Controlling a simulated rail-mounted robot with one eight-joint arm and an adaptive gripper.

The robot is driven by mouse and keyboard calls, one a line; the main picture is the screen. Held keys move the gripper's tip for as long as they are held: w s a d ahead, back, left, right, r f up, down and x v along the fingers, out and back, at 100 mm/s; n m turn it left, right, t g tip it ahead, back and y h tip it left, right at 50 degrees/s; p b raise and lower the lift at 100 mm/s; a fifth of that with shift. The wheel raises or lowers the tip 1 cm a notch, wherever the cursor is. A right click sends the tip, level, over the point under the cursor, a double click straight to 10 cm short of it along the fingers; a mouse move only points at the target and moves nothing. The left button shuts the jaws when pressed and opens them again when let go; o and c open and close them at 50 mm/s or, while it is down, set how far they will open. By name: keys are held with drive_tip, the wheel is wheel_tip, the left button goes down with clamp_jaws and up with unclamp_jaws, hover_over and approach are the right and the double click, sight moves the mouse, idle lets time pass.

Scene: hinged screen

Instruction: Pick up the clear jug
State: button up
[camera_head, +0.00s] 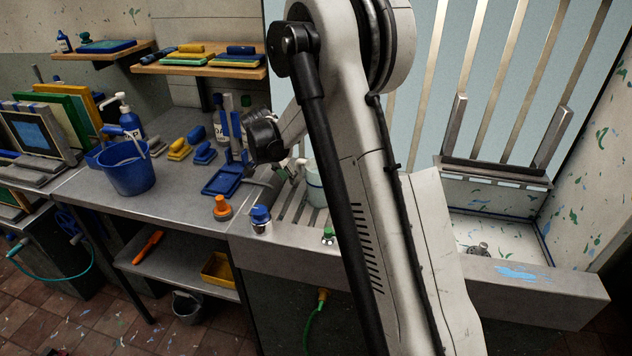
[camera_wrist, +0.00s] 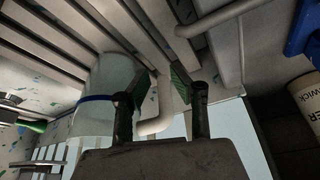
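The clear jug (camera_wrist: 102,98), pale and see-through with a blue band, stands on the slatted metal rack in the wrist view, left of my gripper (camera_wrist: 160,80). My gripper is open. One dark finger overlaps the jug's side in the picture, and the other is to the right. A pale curved piece that looks like the jug's handle (camera_wrist: 158,122) shows between the fingers; I cannot tell whether they touch it. In the head view the jug (camera_head: 314,184) is partly hidden behind my arm, with my gripper (camera_head: 290,170) just left of it.
The slatted rack (camera_head: 296,214) lies in the sink bench. A blue-capped jar (camera_head: 261,221), an orange-topped object (camera_head: 222,208) and a blue tray (camera_head: 222,181) stand left of it. A blue bucket (camera_head: 127,170) is farther left. Upright metal bars (camera_head: 480,80) rise at right.

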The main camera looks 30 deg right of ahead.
sight(299, 174)
drive_tip(key=shift+w+d, duration=0.2)
drive_tip(key=shift+d, duration=0.35)
drive_tip(key=shift+w+d, duration=0.25)
drive_tip(key=shift+d, duration=0.35)
drive_tip(key=shift+w+d, duration=0.25)
drive_tip(key=shift+d, duration=0.35)
drive_tip(key=shift+w+d+f, duration=0.3)
drive_tip(key=shift+d+f, duration=0.4)
drive_tip(key=shift+f, duration=0.25)
drive_tip(key=shift+w+d+f, duration=0.1)
drive_tip(key=shift+d+f, duration=0.05)
drive_tip(key=shift+f, duration=0.35)
clamp_jaws()
